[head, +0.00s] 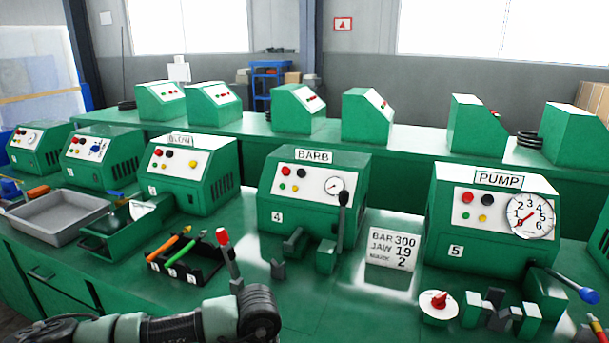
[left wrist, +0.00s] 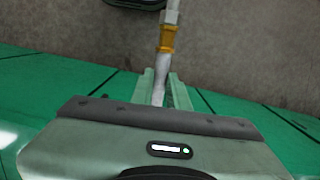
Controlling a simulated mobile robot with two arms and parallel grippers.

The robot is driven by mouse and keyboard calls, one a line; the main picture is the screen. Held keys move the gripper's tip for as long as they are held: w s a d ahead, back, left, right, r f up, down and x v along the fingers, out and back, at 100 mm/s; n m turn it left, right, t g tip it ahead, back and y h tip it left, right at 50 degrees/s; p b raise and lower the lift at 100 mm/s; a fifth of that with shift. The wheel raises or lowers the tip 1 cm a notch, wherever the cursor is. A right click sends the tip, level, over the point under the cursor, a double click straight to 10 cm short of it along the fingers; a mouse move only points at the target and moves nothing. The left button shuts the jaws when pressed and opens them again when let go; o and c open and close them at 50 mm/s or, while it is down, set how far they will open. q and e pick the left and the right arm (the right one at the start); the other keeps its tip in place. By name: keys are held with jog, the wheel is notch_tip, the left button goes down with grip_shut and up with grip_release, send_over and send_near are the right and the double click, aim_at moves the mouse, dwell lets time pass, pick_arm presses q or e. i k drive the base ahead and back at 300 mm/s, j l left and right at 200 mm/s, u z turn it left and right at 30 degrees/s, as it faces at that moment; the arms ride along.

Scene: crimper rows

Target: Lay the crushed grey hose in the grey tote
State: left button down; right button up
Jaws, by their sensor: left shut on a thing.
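In the left wrist view, my left gripper (left wrist: 166,88) is shut on the grey hose (left wrist: 160,82). The hose stands out between the pale green fingers, with a brass-coloured ferrule (left wrist: 167,38) and a pale metal end beyond it. Its lower part is hidden behind the gripper body. In the head view my left arm crosses the bottom left, but I cannot make out its fingers or the hose. The grey tote (head: 48,228) sits on the bench at the left, and its visible inside looks empty. My right gripper is not in view.
A green bin (head: 103,247) stands right of the tote. A black holder (head: 187,270) carries orange and green pens. Green machines, including BARB (head: 322,184) and PUMP (head: 478,217), line the bench. A lettered card (head: 393,250) and metal jaw blocks stand at the front.

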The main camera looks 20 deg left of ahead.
aim_at(62, 222)
jog(key=j, duration=3.1)
